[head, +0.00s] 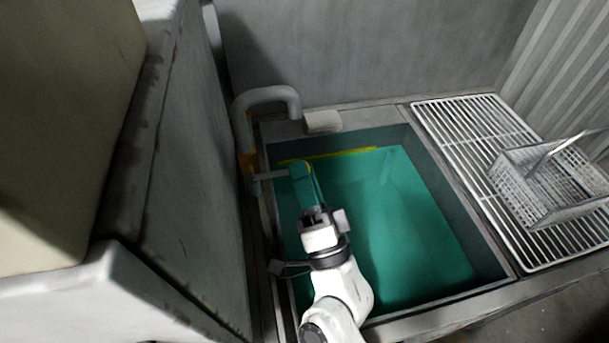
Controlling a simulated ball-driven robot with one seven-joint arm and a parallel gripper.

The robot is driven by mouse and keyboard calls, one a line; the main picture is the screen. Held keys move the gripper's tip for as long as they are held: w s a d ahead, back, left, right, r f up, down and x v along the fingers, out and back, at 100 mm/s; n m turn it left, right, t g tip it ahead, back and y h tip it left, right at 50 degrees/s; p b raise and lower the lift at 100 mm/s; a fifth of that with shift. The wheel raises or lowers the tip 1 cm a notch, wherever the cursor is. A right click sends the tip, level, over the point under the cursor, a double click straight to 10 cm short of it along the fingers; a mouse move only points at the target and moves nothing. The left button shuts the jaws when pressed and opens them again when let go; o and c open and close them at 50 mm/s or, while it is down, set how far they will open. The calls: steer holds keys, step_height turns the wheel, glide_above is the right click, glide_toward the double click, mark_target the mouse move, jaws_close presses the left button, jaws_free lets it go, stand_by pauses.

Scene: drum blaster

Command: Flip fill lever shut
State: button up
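The grey fill pipe (267,95) rises at the tank's left back corner and bends over toward the tank. An orange fitting (248,161) sits on its upright part. A short grey bar, which looks like the fill lever (271,175), sticks out sideways to the right from below the fitting, over the tank's left rim. My gripper (301,172) reaches up from below, its teal end at the bar's right tip. I cannot tell whether they touch. The fingers are not clearly separable, so their opening is unclear.
The tank (455,202) holds green liquid (410,230), with a yellow line (345,153) along its back wall. A white wire rack (455,130) with a wire basket (545,185) lies to the right. A tall grey panel (190,170) stands close on the left.

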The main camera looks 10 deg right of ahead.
steer(key=shift+r+p, duration=0.3)
steer(key=shift+r, duration=0.3)
steer(key=s+d+r+p, duration=0.2)
steer(key=s+r+p, duration=0.2)
steer(key=s+r, duration=0.7)
steer(key=s, duration=0.2)
steer(key=shift+s+r, duration=0.4)
